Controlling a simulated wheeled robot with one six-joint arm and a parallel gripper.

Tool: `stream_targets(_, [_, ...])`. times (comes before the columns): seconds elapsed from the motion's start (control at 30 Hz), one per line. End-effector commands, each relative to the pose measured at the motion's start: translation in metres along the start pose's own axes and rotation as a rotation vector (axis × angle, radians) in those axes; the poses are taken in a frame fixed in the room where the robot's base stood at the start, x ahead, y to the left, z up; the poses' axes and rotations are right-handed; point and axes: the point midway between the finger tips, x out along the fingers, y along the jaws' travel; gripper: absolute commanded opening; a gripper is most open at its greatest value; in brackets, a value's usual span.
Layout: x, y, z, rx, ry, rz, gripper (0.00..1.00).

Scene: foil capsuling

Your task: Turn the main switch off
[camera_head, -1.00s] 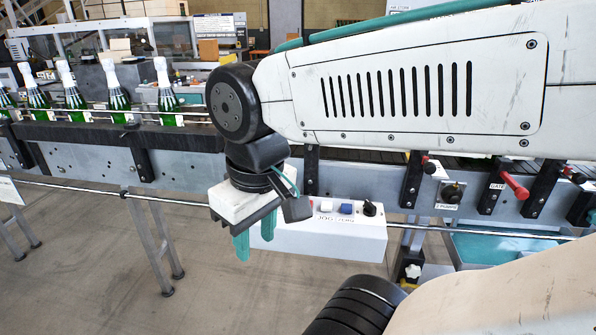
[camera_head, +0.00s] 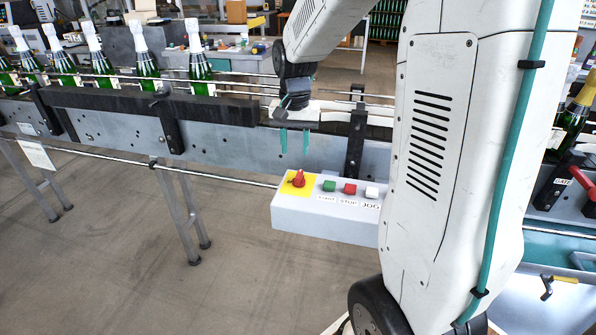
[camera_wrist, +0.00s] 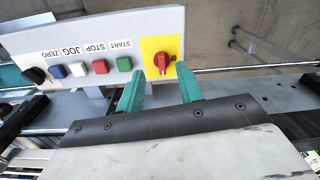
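The main switch is a red rotary knob (camera_head: 298,179) on a yellow plate at the left end of a grey control box (camera_head: 300,213). In the wrist view the red knob (camera_wrist: 161,61) sits on its yellow plate, just beyond and between the lines of my two teal fingers. My gripper (camera_head: 294,142) is above and behind the box in the head view, fingers pointing down, apart and empty. The fingertips (camera_wrist: 160,78) show a clear gap in the wrist view. I see no contact with the knob.
Beside the switch are green START (camera_head: 329,186), red STOP (camera_head: 350,188) and white JOG (camera_head: 372,192) buttons. A blue button (camera_wrist: 57,71) and black ZERO knob (camera_wrist: 34,75) show in the wrist view. A rail (camera_head: 235,177) runs along the conveyor. Bottles (camera_head: 143,62) stand at left.

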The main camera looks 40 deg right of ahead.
Motion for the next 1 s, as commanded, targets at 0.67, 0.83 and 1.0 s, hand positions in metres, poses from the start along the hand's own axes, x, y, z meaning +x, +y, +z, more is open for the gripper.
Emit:
stream_targets(0.67, [0.099,0.004,-0.045,0.134,-0.018,0.011,0.36])
stream_targets(0.83, [0.115,0.004,-0.046,0.134,-0.015,0.010,0.36])
stream_targets(1.0, [0.119,0.004,-0.046,0.134,-0.014,0.010,0.36])
